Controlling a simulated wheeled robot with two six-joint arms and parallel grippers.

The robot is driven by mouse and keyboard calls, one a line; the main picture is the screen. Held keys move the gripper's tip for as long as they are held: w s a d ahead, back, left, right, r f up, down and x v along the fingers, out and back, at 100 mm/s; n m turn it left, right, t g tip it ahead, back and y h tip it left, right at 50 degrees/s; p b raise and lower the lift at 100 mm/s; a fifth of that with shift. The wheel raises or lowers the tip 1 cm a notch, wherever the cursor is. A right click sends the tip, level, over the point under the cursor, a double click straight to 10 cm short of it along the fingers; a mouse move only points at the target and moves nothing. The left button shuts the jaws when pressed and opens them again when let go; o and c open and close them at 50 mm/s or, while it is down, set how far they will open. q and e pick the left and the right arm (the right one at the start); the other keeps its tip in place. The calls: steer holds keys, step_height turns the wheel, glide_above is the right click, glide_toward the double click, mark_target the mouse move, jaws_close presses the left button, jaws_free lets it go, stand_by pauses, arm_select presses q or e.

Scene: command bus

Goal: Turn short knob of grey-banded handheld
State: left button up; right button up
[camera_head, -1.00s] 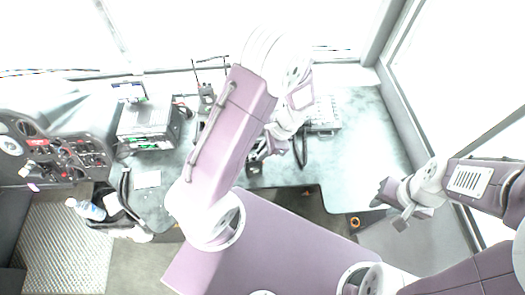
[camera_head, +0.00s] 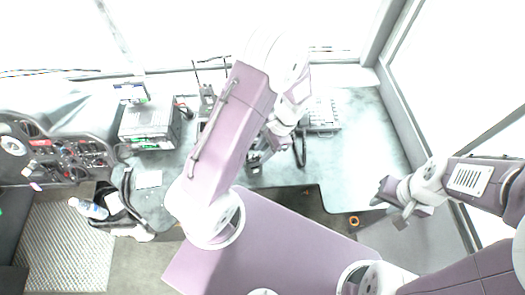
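An upright dark handheld radio (camera_head: 207,94) with thin antennas stands at the back of the desk, left of my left arm. A grey band cannot be made out on it, and its knobs are too small to tell apart. My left gripper (camera_head: 262,152) is low over the middle of the desk, beside a small dark object (camera_head: 254,168) near the front edge. My arm partly covers this area, and I cannot tell whether the fingers touch that object. My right gripper (camera_head: 391,203) is open and empty, out past the desk's front edge on the right.
A stacked equipment box (camera_head: 150,122) stands on the left of the desk (camera_head: 365,130). A grey keypad unit (camera_head: 323,115) with a dark handset (camera_head: 300,150) is right of my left gripper. The desk's right side is clear. A driver's dashboard (camera_head: 75,160) is far left.

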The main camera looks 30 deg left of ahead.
arm_select(q)
steer(key=v, duration=0.8)
steer(key=shift+r, duration=0.3)
steer(key=shift+d, duration=0.1)
